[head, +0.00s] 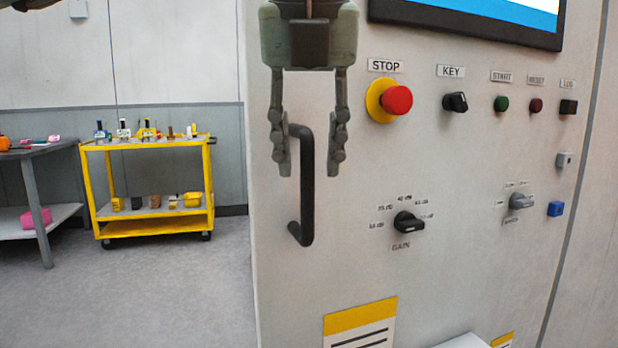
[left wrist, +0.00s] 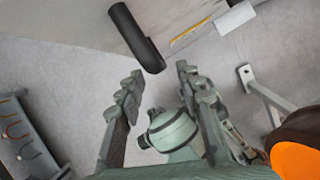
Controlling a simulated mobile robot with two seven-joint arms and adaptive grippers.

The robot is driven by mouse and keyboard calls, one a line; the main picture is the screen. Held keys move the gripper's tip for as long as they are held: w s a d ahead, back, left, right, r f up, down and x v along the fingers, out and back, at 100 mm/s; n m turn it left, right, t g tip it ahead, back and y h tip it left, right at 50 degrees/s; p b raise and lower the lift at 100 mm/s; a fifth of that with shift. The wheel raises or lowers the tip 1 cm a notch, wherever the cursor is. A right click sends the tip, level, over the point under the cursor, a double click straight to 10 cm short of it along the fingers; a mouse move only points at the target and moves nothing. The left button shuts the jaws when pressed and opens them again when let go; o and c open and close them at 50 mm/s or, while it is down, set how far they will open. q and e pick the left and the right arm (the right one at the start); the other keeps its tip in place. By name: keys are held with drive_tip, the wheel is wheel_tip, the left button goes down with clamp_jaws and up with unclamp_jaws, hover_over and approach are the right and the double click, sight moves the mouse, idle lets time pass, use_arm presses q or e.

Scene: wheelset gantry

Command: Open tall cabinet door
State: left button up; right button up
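The tall cabinet (head: 370,230) is a pale grey panel filling the right of the head view. Its door handle (head: 307,190) is a black upright bar near the door's left edge. My left gripper (head: 310,165) comes down from the top of the head view, with fingers spread and the handle's upper part showing between them. In the left wrist view, the handle (left wrist: 136,35) ends close to the gap between the open fingertips (left wrist: 157,75). No finger is clearly touching it. The door looks shut. My right gripper is not in view.
The cabinet front carries a red stop button (head: 397,100), a key switch (head: 456,102), a gain knob (head: 409,223) and a screen (head: 480,14). A yellow cart (head: 150,228) and a grey table (head: 38,190) stand at the left. Open floor (head: 150,290) lies left of the cabinet.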

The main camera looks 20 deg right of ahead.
use_arm(q)
drive_tip(key=v, duration=0.7)
idle(0.3)
